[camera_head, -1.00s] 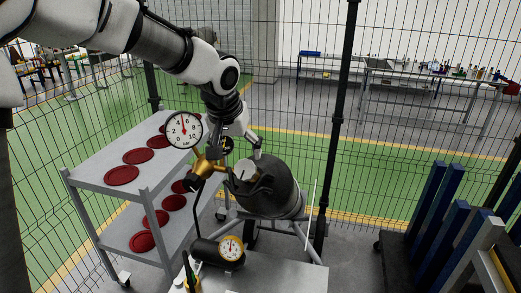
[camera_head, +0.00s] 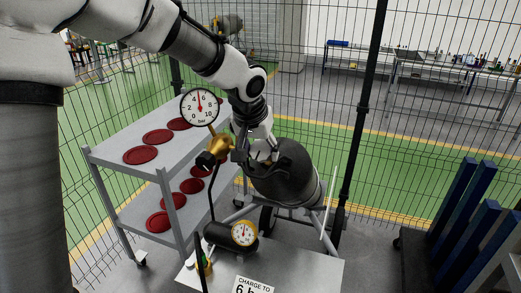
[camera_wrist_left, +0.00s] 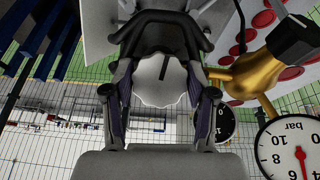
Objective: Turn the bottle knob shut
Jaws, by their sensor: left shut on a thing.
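The dark grey gas bottle (camera_head: 290,175) lies tilted on a wheeled stand in the head view, its neck towards the upper left. My left gripper (camera_head: 260,148) is at the bottle's neck. In the left wrist view its two fingers are on either side of the pale scalloped bottle knob (camera_wrist_left: 158,80), closed on it. A dark mark runs on the knob's face. A brass regulator (camera_head: 219,146) with a black handle sits beside the gripper. Its large bar gauge (camera_head: 200,107) has a red pointer near 5. My right gripper is not in view.
A grey shelf cart (camera_head: 115,160) with red discs stands left of the bottle. Wire fencing stands behind. Blue upright slabs (camera_head: 452,200) stand at the right.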

